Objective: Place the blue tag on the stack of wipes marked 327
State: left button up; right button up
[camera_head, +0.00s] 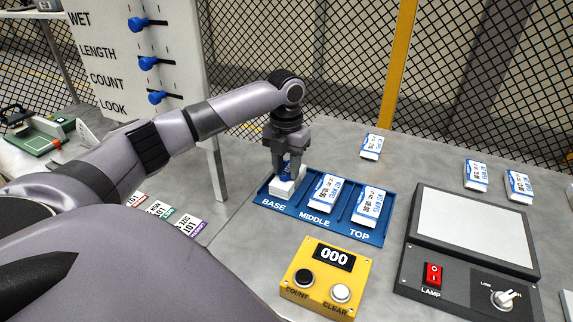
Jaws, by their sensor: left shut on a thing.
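My left gripper (286,172) points down over the BASE slot at the left end of the blue tray (345,232). It is shut on a small blue thing at its fingertips, mostly hidden; I cannot tell whether it is the blue tag. A white wipes pack (279,187) sits right under the fingers in BASE. Another wipes pack (325,193) lies in MIDDLE and another wipes pack (369,206) in TOP. Their print is too small to read, and I see no legible 327. My right gripper is out of view.
Loose wipes packs (372,146) (476,175) (518,185) lie behind the tray and the lamp box (470,262). A yellow counter (326,280) reading 000 stands in front. Printed cards (180,227) lie left. A board with blue sliders (140,62) stands back left.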

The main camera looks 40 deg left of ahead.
aim_at(286, 171)
pick_arm(q)
jog(key=shift+f, duration=0.15)
jog(key=o, duration=1)
notch_tip(286, 171, up, 12)
jog(key=shift+r, duration=0.2)
jog(key=shift+f, duration=0.1)
